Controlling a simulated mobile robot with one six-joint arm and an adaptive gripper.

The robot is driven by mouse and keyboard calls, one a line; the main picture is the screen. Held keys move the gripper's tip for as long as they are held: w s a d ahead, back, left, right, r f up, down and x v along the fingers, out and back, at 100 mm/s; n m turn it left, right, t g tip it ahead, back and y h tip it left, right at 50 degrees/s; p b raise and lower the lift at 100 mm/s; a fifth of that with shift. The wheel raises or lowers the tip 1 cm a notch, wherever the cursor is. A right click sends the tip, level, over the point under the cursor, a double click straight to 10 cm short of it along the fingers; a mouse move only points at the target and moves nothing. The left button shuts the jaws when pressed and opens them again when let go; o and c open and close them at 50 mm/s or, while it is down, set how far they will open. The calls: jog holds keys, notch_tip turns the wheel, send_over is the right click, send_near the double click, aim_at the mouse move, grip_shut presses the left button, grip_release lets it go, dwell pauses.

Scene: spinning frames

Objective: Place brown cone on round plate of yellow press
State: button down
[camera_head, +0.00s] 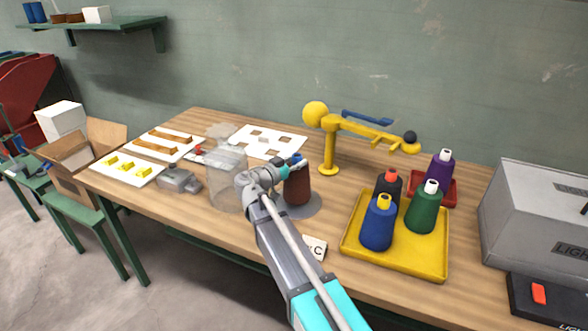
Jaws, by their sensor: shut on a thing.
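The brown cone (298,188) stands upright in the middle of the table, over a flat grey disc (313,207); whether it touches the disc I cannot tell. The yellow press (329,140) stands behind and to the right of the cone. It has a round yellow foot on the table, a yellow ball at upper left, a blue lever, and an arm reaching right to a small round end plate (408,149) with a dark ball above it.
A yellow tray (390,262) at right holds blue, green and dark cones. A red tray (447,193) behind it holds a purple cone. A grey box (535,215) stands at far right. A labelled card (315,248) lies in front.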

jog(key=shift+f, duration=0.5)
jog(key=shift+f+b, duration=0.1)
jog(key=shift+b, duration=0.25)
jog(key=shift+c, duration=1.3)
grip_release()
jog(key=shift+r, duration=0.2)
jog(key=v, duration=1.2)
jog(key=shift+f, duration=0.1)
